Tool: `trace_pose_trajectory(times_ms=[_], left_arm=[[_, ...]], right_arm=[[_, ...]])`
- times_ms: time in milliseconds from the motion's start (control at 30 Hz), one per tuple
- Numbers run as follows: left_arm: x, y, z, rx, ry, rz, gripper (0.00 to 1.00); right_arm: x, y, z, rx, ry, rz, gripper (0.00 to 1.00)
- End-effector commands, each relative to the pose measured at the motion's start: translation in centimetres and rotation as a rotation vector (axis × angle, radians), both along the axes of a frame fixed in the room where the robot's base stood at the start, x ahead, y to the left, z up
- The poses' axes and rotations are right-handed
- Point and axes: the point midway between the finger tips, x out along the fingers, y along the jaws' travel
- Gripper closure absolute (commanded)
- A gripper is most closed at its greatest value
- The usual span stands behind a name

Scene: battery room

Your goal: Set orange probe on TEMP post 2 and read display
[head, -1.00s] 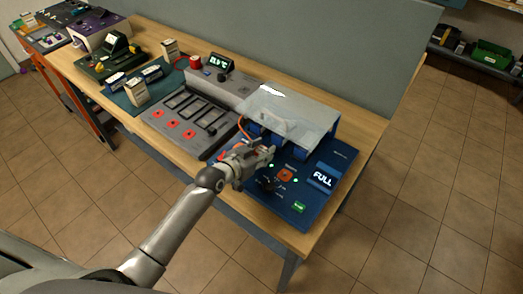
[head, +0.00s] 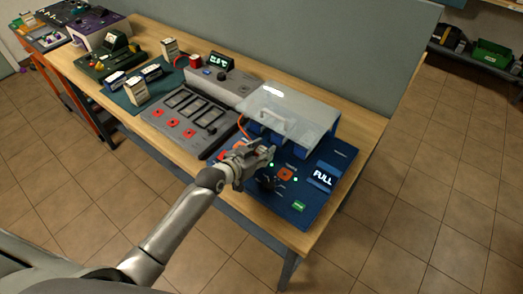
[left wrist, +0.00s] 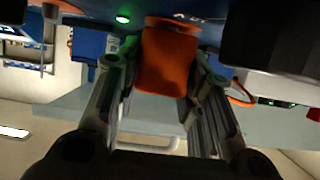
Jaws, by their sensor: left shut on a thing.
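My left gripper (head: 262,157) is over the left part of the blue panel (head: 322,207), beside the clear cover. In the left wrist view, the orange probe (left wrist: 168,62) sits between the fingers of the left gripper (left wrist: 160,75), which is shut on it. Its far end is close to the dark blue panel surface; I cannot tell whether it touches. An orange cable (head: 241,125) runs up behind the gripper. A lit display (head: 220,60) stands on the grey unit; its digits are too small to read. The TEMP post labels cannot be read. My right gripper is out of view.
A clear cover with a handle (head: 292,108) stands over blue cells behind the gripper. A grey slotted unit (head: 190,118) lies to the left.

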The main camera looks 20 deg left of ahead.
Motion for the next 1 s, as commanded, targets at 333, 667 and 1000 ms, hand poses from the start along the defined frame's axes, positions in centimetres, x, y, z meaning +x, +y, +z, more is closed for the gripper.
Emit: trace_pose_trajectory(times_ms=[333,667,1000], left_arm=[[0.0,0.0,-0.7,0.0,-0.001,0.0,0.64],[0.0,0.0,-0.6,0.0,0.0,0.0,0.56],[-1.9,0.7,0.4,0.002,0.001,-0.001,0.56]], right_arm=[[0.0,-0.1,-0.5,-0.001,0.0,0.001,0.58],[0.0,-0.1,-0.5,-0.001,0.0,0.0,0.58],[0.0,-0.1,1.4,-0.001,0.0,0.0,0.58]])
